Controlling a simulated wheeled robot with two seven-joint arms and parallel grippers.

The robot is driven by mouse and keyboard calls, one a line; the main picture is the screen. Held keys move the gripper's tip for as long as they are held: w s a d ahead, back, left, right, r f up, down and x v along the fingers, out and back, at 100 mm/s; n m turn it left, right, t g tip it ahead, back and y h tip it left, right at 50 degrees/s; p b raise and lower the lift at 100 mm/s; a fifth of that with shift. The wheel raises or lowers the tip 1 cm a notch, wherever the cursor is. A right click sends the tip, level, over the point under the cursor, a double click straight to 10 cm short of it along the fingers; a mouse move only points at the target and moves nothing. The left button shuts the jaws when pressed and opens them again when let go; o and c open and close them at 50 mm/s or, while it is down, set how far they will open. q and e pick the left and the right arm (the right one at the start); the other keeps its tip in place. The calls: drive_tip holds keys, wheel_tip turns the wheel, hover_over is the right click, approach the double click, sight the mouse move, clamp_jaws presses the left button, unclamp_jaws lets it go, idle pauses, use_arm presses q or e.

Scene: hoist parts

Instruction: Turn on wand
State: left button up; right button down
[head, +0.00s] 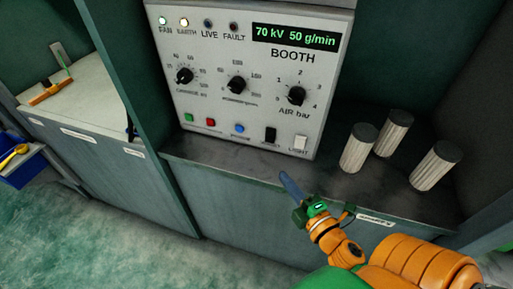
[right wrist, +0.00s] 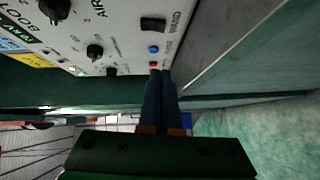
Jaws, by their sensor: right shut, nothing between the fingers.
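The booth control panel (head: 250,75) stands upright on the grey counter. The FAN and second lamps are lit; LIVE (head: 208,23) and FAULT are dark. My right gripper (head: 285,178) is shut and empty, in front of and below the black rocker. In the right wrist view its blue fingers (right wrist: 166,76) point at the panel's lower edge. I cannot identify a wand. My left gripper is out of view.
Several ribbed cylinders with dark tops, one of them nearest the panel (head: 359,148), stand on the counter (head: 225,164) right of the panel. A blue bin (head: 22,168) is at far left.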

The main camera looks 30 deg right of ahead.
drive_tip(key=shift+s+d, duration=0.1)
drive_tip(key=shift+s, duration=0.1)
drive_tip(key=p, duration=0.2)
approach(268, 141)
drive_tip(key=w+a, duration=0.1)
drive_tip(key=w, duration=0.1)
drive_tip(key=w+a, duration=0.2)
drive_tip(key=shift+r, duration=0.15)
drive_tip(key=shift+w+d+f, duration=0.15)
drive_tip(key=shift+w+d, duration=0.35)
drive_tip(key=shift+d, duration=0.1)
drive_tip(key=shift+w+d+f, duration=0.15)
drive_tip(key=shift+w+d, duration=0.35)
drive_tip(key=shift+d, duration=0.1)
drive_tip(key=shift+w+d, duration=0.15)
drive_tip(key=shift+d, duration=0.1)
drive_tip(key=shift+b, duration=0.3)
drive_tip(key=b, duration=0.1)
drive_tip(key=f+b, duration=0.1)
drive_tip(key=b, duration=0.1)
drive_tip(key=shift+w+d+t, duration=0.2)
drive_tip(key=shift+t, duration=0.1)
drive_tip(key=shift+r+p, duration=0.4)
drive_tip(key=shift+p, duration=0.1)
